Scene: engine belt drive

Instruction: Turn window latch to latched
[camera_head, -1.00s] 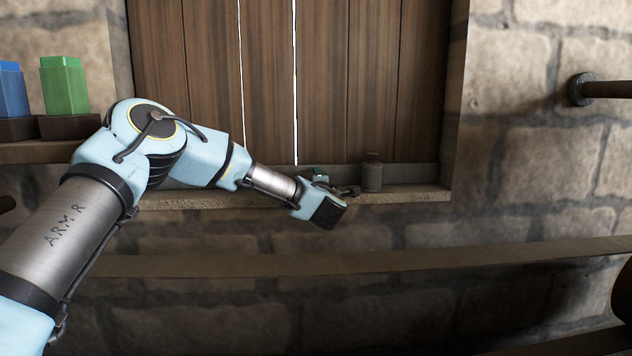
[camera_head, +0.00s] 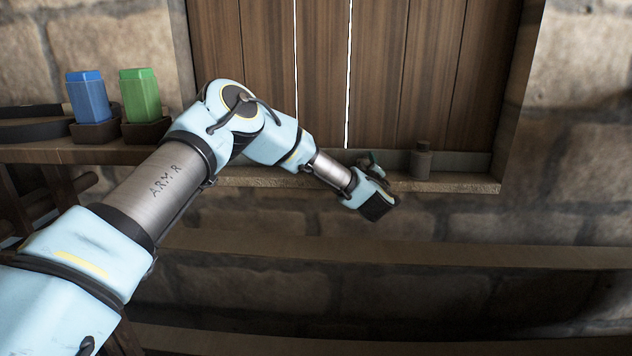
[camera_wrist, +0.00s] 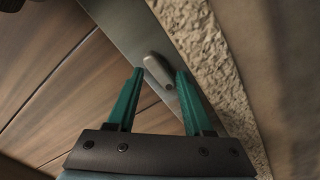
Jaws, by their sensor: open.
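The window latch (camera_wrist: 158,70) is a small grey, rounded lever on the grey strip along the bottom of the wooden shutters, in the wrist view. My gripper (camera_wrist: 160,72) is open, with its two teal fingertips on either side of the latch and nothing clamped. Contact between fingers and latch cannot be told. In the head view my gripper (camera_head: 374,160) is at the window sill, its fingers mostly hidden by the wrist. The latch is not clear there.
A small dark bottle-shaped thing (camera_head: 421,160) stands at the sill just right of my gripper. The stone sill (camera_head: 460,184) runs below the wooden shutters (camera_head: 380,70). A shelf at left holds a blue container (camera_head: 88,97) and a green container (camera_head: 140,95). A ledge (camera_head: 480,248) crosses below.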

